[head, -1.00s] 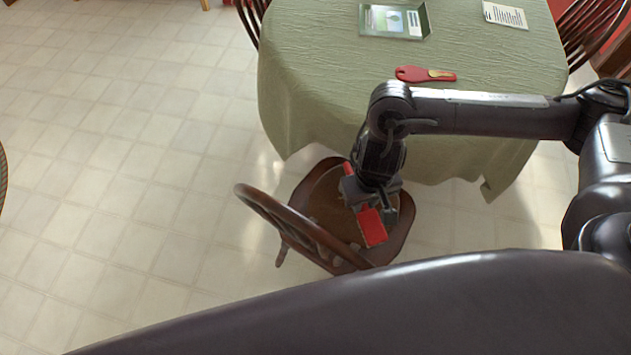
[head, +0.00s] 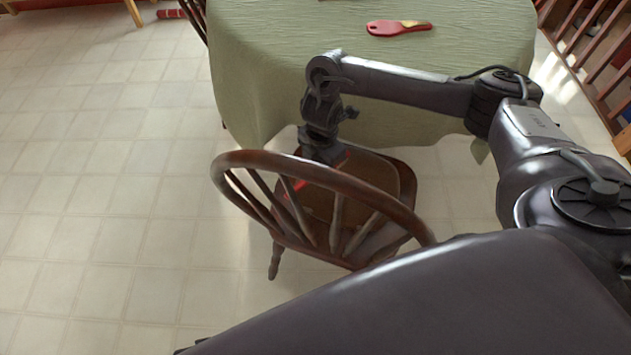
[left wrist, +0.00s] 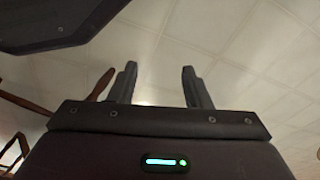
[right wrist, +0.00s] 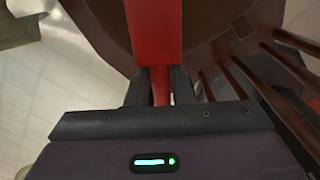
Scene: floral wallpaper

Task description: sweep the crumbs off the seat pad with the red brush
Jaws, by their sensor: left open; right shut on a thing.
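The brown seat pad (head: 383,178) lies on a wooden chair (head: 408,172) beside the table, partly hidden by the chair's back and my right arm. My right gripper (head: 318,160) is over the left part of the seat, shut on the red brush (right wrist: 153,32). In the head view only bits of the brush (head: 294,188) show between the chair's spindles. The right wrist view shows the brush over the pad (right wrist: 205,62); contact cannot be told. No crumbs can be made out. My left gripper (left wrist: 161,80) is open and empty, with floor tiles beyond it; it is outside the head view.
The chair's curved spindle back (head: 300,166) rises between me and the seat. A table with a green cloth (head: 270,75) stands behind, bearing a red paddle-shaped thing (head: 398,28). A wooden railing or chair back (head: 590,50) stands at far right.

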